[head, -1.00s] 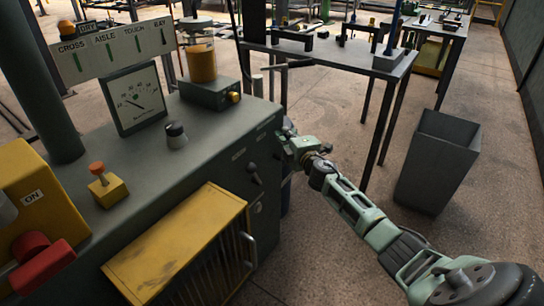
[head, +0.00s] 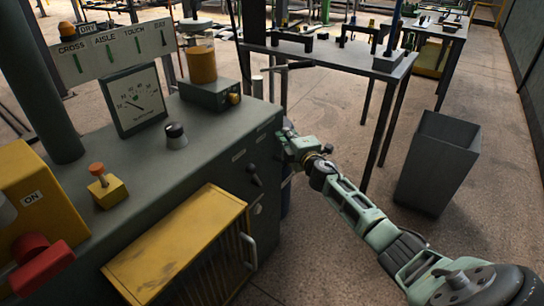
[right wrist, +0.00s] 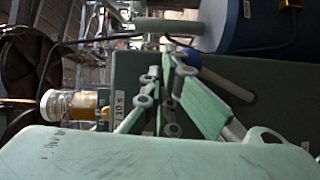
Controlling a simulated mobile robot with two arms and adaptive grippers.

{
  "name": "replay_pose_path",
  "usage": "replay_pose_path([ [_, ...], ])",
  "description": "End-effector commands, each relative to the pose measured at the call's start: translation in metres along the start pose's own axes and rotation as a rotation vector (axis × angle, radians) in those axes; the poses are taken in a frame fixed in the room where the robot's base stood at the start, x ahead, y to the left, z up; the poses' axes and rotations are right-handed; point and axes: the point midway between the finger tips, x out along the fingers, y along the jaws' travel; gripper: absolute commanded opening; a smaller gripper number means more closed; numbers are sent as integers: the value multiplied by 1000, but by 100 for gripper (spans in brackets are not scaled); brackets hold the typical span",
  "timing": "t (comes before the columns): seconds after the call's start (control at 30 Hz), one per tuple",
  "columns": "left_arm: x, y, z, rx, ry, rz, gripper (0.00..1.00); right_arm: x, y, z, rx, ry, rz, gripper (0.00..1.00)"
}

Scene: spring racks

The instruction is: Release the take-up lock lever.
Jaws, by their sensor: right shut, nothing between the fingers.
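My right gripper (head: 284,136) is at the right end of the grey-green machine cabinet (head: 200,150), at its far corner. In the right wrist view its fingers (right wrist: 168,58) are closed together and empty. In the head view a black lever (head: 254,174) stands on the cabinet's side below a small label. I cannot tell which one is the take-up lock lever. My left gripper is out of view.
A yellow slatted box (head: 180,240) juts from the cabinet's near side.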

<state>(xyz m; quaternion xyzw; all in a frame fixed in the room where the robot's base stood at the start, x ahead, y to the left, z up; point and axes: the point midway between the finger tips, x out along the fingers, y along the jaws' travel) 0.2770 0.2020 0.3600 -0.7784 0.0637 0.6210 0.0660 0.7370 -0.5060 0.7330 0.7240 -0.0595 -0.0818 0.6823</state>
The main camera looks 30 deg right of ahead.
Motion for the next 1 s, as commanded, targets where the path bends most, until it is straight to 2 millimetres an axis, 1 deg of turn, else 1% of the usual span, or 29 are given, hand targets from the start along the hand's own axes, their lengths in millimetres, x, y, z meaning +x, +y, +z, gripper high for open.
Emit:
replay_pose_path([
  [0.67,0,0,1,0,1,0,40,-2,0,0,0,0,0,0],
  [0.77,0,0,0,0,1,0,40,-8,-1,1,-2,-1,-1,0],
  [0.87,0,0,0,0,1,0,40,-20,-1,1,-4,0,-1,0],
  [1.0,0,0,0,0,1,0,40,-42,-3,0,-4,1,-3,0],
])
